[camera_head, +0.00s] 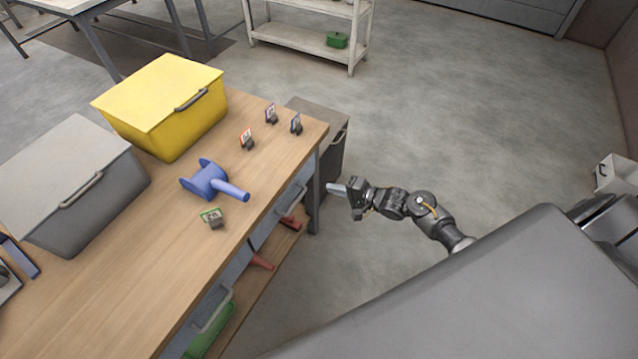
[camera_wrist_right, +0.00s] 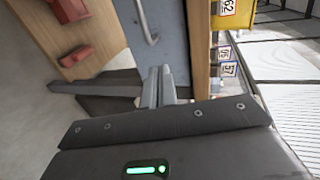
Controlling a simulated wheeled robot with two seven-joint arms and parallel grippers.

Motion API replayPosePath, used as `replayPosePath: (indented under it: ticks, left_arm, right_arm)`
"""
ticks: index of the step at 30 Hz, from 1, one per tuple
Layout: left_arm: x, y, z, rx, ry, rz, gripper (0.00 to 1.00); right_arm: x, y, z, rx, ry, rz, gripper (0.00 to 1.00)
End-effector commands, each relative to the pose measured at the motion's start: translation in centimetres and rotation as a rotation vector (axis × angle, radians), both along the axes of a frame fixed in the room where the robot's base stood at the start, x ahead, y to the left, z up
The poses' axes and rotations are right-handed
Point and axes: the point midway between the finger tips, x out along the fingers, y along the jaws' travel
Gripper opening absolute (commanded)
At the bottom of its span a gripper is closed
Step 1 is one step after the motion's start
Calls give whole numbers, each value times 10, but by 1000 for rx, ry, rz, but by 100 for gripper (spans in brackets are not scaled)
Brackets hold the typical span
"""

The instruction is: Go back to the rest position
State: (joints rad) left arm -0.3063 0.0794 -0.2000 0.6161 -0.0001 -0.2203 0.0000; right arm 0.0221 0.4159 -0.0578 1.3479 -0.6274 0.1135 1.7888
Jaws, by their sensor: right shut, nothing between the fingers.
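My right gripper (camera_head: 338,188) is in the head view, out over the floor just right of the workbench's end. Its fingers are shut with nothing between them. In the right wrist view its closed fingertips (camera_wrist_right: 160,75) point toward the grey drawer front (camera_wrist_right: 155,35) under the benchtop. I cannot tell from the pictures whether they touch it. My left gripper is in neither view.
The wooden workbench (camera_head: 130,265) bears a yellow bin (camera_head: 165,105), a grey bin (camera_head: 75,190), a blue scoop-like tool (camera_head: 210,182) and several number tags (camera_head: 247,140). A grey cabinet (camera_head: 330,150) stands at its end. The floor (camera_head: 470,110) beyond is clear.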

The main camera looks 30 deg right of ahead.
Motion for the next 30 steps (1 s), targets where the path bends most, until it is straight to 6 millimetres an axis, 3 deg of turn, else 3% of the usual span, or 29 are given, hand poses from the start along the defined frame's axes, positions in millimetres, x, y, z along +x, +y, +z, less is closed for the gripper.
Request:
replayPosePath:
  ticks: [7,20,24,27,29,30]
  left_arm:
    - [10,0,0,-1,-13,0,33]
    - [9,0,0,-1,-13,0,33]
    - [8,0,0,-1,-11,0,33]
    - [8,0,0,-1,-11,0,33]
    - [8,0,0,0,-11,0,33]
    - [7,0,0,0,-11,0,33]
  right_arm:
    - [-21,-15,7,-1,1,0,0]
    - [-22,-14,8,-12,-7,8,0]
    - [-21,-18,5,-158,-89,44,0]
    - [-19,-41,-18,-398,-158,60,0]
    - [-24,-55,-48,-574,-172,77,0]
    - [-33,-63,-74,-693,-164,98,0]
